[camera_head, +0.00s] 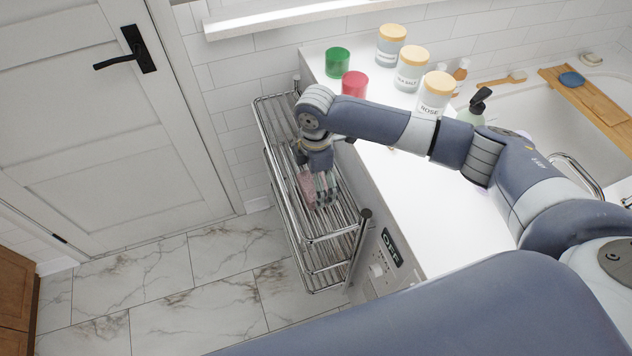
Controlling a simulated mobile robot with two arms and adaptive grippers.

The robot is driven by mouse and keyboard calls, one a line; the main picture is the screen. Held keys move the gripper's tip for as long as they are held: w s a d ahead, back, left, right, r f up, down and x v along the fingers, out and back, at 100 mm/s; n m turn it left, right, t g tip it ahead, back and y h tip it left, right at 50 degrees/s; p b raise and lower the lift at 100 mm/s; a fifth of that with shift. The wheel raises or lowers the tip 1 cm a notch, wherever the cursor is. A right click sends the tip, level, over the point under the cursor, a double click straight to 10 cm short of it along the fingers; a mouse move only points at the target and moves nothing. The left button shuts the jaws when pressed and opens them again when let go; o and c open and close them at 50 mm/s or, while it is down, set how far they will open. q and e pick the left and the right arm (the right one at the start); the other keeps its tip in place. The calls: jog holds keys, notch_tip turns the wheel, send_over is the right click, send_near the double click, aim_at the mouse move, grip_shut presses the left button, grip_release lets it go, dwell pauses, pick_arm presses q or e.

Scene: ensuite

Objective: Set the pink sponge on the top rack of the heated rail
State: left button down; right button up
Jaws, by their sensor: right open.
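The heated rail (290,165) is a chrome rack with bars on more than one level, fixed beside the white counter. The pink sponge (307,188) is at the bars of its top rack, partly hidden by my gripper. My right gripper (322,190) points down over the top rack, open, with its fingers right at the sponge. I cannot tell whether a finger still touches the sponge. My left gripper is not in view.
On the counter (440,230) stand a green cup (337,62), a red cup (355,85) and several lidded jars (411,70). A wooden board (590,95) spans the basin at right. A white door (100,120) and clear marble floor (160,280) lie left.

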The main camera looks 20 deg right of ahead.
notch_tip(320, 180, up, 11)
jog(key=b, duration=0.1)
jog(key=shift+f, duration=0.15)
dwell(0.5)
